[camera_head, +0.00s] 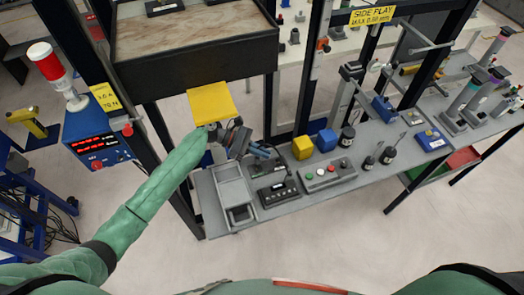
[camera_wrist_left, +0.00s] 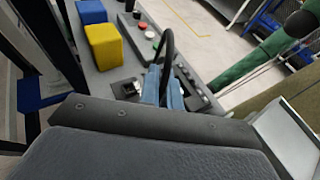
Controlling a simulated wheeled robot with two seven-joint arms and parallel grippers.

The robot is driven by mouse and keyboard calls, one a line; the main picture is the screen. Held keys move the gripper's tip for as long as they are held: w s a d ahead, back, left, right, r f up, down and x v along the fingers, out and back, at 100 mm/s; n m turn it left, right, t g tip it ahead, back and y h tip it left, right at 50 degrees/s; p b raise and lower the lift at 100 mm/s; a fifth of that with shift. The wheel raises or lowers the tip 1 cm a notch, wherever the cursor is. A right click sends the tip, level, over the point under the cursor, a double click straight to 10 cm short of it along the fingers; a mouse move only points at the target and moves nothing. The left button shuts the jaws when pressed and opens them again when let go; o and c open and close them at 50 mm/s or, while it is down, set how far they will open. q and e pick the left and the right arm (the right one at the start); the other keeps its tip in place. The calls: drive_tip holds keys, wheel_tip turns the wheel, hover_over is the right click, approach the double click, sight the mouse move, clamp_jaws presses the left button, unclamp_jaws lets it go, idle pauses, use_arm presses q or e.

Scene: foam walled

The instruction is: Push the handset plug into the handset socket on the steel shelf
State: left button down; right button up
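My left gripper (camera_head: 243,143) is above the back left part of the grey steel shelf (camera_head: 222,218). A blue part (camera_head: 260,151), possibly the handset plug, is right at its tip. In the left wrist view this blue part (camera_wrist_left: 172,92) shows just beyond the dark gripper body, with a black cord looping above it. A small black block with a pale top (camera_wrist_left: 128,89), possibly the handset socket, is just left of the blue part. My right gripper is out of view.
A black keypad unit (camera_head: 279,193) and a button box (camera_head: 328,176) stand on the shelf. Yellow (camera_head: 302,148) and blue (camera_head: 326,140) blocks are behind them. A grey tray (camera_head: 236,190) is at the shelf's left end. A yellow plate (camera_head: 211,104) and dark posts are close to my left arm.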

use_arm(q)
drive_tip(key=shift+p, duration=0.45)
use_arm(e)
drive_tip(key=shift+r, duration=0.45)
use_arm(q)
drive_tip(key=shift+f+b, duration=0.5)
drive_tip(key=shift+f, duration=0.8)
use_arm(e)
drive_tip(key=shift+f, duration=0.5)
use_arm(q)
drive_tip(key=c, duration=1.5)
unclamp_jaws()
drive_tip(key=shift+c, duration=0.2)
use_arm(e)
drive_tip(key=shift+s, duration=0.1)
